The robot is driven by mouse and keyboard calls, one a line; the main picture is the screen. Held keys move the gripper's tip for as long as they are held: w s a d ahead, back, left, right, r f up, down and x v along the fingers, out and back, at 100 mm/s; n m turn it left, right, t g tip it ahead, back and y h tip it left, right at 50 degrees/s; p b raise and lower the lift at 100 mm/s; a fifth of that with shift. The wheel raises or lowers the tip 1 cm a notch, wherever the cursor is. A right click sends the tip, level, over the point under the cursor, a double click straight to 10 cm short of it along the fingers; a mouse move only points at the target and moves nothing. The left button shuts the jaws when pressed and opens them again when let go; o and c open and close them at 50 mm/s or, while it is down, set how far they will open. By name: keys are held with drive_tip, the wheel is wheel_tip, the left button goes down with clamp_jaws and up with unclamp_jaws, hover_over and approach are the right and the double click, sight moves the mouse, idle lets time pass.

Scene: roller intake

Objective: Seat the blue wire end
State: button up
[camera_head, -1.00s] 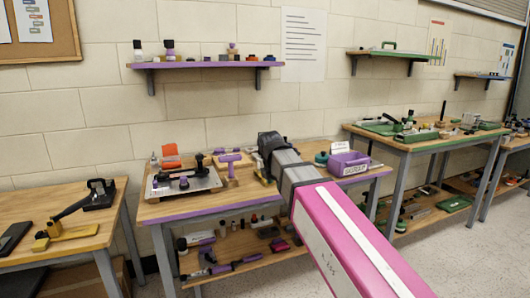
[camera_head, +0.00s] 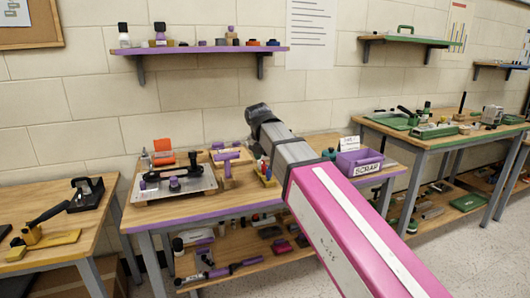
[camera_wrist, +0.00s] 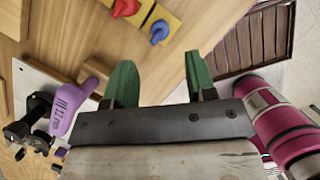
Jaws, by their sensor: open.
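My gripper (camera_wrist: 160,76) shows in the wrist view with two green fingers, held apart and empty. Beyond the fingertips, a blue piece (camera_wrist: 159,32), possibly the blue wire end, sits on a yellow block (camera_wrist: 172,19). A red piece (camera_wrist: 125,8) sits beside it on yellow. The fingers are apart from both. In the head view a small yellow piece with red and blue parts (camera_head: 266,175) stands on the purple-edged bench (camera_head: 290,198), beside my arm. My arm hides part of the bench, and the fingers cannot be made out there.
A metal plate with black and purple fittings (camera_head: 190,183) and an orange piece (camera_head: 163,146) lie at the bench's left. A purple SCRAP bin (camera_head: 360,162) stands at its right. A purple shelf (camera_head: 200,51) hangs above. A purple labelled handle (camera_wrist: 70,105) is left of my fingers.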

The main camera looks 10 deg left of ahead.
sight(268, 170)
drive_tip(key=shift+x, duration=3.75)
clamp_jaws()
drive_tip(key=shift+r, duration=0.1)
drive_tip(key=shift+r, duration=2.95)
